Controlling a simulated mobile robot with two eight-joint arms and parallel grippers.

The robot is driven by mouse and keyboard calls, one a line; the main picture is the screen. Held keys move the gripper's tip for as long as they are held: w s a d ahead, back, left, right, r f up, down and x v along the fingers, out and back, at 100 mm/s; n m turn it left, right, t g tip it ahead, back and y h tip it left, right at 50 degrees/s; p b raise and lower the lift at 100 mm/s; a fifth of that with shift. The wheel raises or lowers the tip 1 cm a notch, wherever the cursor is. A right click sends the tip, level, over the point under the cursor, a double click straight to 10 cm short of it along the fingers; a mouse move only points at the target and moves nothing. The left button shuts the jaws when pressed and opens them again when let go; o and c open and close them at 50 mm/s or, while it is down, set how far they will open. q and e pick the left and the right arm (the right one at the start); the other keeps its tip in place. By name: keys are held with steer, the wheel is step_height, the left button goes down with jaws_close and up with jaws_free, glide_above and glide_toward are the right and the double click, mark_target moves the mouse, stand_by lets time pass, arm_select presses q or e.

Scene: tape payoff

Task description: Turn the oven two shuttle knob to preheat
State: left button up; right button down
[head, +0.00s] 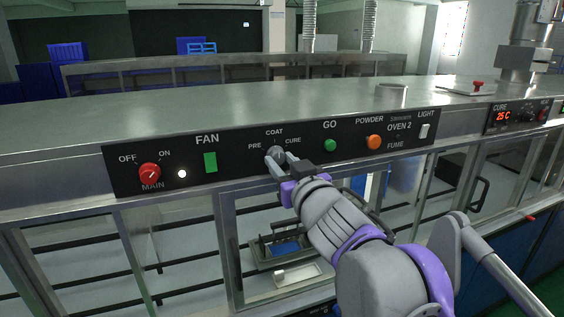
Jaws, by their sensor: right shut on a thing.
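The oven two control panel (240,180) is a black strip on the front of the steel housing. The shuttle knob (276,152) is grey and sits under the labels PRE, COAT and CURE. My right gripper (275,158) is shut on this knob, its fingers on either side of it. The fingers partly hide the knob, and I cannot tell which label it points to. My left gripper is not in view.
On the panel are a red MAIN knob (149,174), a green FAN switch (210,162), a green GO button (330,145), an orange POWDER button (374,142) and a white LIGHT switch (424,131). Below are glazed doors with a tray (298,275) behind them.

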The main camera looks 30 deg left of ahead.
steer(key=n+p, duration=0.2)
steer(key=n, duration=0.3)
steer(key=shift+r, duration=0.1)
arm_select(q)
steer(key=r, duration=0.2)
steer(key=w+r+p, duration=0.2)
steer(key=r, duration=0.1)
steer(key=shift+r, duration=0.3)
arm_select(e)
steer(key=n, duration=0.6)
steer(key=c, duration=0.5)
jaws_free()
steer(key=shift+d, duration=0.1)
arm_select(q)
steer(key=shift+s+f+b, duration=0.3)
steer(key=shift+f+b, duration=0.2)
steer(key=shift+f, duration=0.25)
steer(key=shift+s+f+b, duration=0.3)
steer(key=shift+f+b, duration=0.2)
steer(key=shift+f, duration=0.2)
arm_select(e)
steer(key=shift+v, duration=5.4)
